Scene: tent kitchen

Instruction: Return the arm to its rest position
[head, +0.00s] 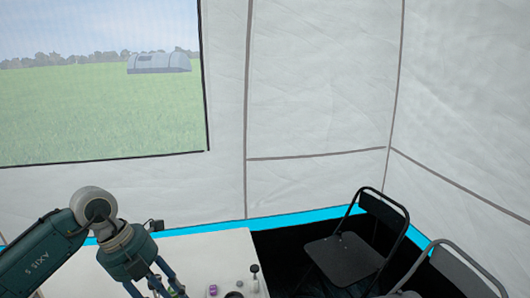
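My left arm comes in from the left, and its gripper (158,290) points down over the left part of a white table. The fingers run to the bottom edge of the head view, so the tips and anything between them are hidden. I cannot tell whether it is open or shut. My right arm and gripper are not in view.
The white table (205,252) has a light grey item (250,285) with small purple and dark parts at its front right. A black folding chair (345,255) and another chair (455,275) stand to the right. Tent walls (320,100) with a window (95,115) close the back.

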